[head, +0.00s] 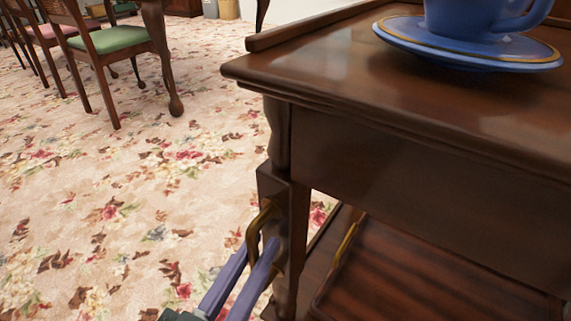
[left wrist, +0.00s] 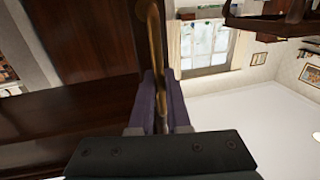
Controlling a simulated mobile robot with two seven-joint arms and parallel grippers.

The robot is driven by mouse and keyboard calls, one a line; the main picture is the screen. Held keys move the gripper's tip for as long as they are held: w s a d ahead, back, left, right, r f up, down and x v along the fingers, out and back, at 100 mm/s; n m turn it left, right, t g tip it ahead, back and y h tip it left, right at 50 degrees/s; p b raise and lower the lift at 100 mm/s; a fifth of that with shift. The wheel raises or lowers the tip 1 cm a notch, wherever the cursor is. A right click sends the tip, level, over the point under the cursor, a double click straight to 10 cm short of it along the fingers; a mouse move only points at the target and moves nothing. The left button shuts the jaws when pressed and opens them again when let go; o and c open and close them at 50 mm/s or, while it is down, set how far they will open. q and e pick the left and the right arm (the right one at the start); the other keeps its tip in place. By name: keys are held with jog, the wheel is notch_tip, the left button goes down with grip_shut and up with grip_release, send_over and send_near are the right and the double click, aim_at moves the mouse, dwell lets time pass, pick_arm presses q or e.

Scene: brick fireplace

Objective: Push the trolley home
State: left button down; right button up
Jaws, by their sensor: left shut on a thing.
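The dark wooden trolley (head: 400,150) fills the right of the head view, with a blue cup (head: 480,18) on a blue saucer (head: 470,48) on its top. A brass handle (head: 256,228) is fixed to its near left leg. My left gripper (head: 252,262) is at this handle, with its two purple fingers on either side of it, shut on it. In the left wrist view the brass handle (left wrist: 153,50) runs down between the fingers (left wrist: 158,105). My right gripper is not in view.
A tray (head: 430,270) lies on the trolley's lower shelf. Chairs, one with a green seat (head: 108,40), and carved wooden furniture legs (head: 165,60) stand at the back left. The flowered carpet (head: 120,200) left of the trolley is clear.

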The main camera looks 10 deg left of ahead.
pick_arm(q)
jog(key=c, duration=0.9)
grip_release()
jog(key=shift+d, duration=0.1)
jog(key=shift+s, duration=0.1)
jog(key=s+a+p, duration=0.2)
jog(key=s, duration=0.7)
jog(key=shift+s, duration=0.35)
